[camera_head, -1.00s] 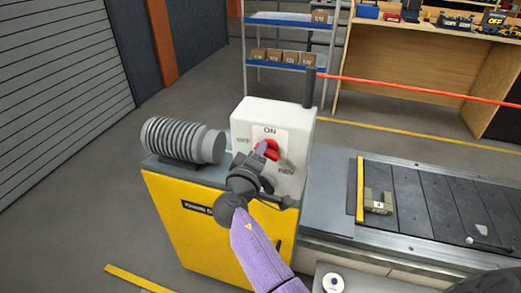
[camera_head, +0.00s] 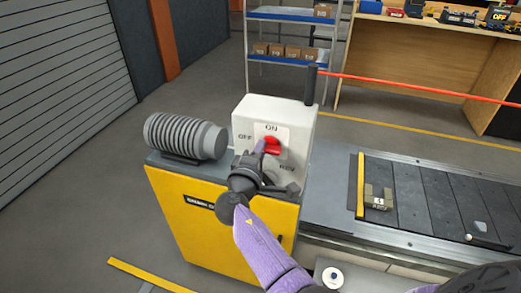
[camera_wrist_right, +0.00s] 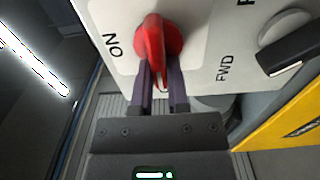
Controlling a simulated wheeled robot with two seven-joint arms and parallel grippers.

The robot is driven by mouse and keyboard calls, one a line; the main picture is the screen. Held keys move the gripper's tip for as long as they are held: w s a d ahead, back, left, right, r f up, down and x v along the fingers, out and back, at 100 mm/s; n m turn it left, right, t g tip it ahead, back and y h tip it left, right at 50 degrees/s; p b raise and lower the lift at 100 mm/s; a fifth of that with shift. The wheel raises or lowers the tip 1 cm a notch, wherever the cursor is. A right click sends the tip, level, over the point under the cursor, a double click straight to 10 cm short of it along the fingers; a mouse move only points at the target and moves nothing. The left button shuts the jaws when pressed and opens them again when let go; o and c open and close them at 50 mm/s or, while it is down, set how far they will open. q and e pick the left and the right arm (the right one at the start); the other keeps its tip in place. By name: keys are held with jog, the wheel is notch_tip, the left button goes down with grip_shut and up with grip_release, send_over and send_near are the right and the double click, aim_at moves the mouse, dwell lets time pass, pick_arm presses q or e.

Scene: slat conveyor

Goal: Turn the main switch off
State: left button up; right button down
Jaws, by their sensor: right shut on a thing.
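The main switch is a red handle (camera_head: 271,146) on the front of a white control box (camera_head: 243,118). ON is printed above it and OFF to its left. In the right wrist view the red handle (camera_wrist_right: 154,38) reaches down between the two purple fingers. My right gripper (camera_head: 262,148) is shut on this handle; its fingers hide part of it in the head view. The handle's exact pointing direction is hard to tell. My left gripper is not in view.
A black selector handle (camera_wrist_right: 290,58) sits on the same box beside a FWD label. The box stands on a yellow cabinet (camera_head: 180,230), next to a ribbed grey motor (camera_head: 182,137). The slat conveyor (camera_head: 425,195) at right carries a small olive block (camera_head: 377,198). A red cord (camera_head: 420,87) runs above it.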

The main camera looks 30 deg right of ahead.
jog(key=c, duration=0.6)
grip_release()
jog(key=p+v, duration=0.2)
jog(key=v, duration=0.8)
jog(key=shift+w, duration=0.1)
jog(key=shift+f, duration=0.1)
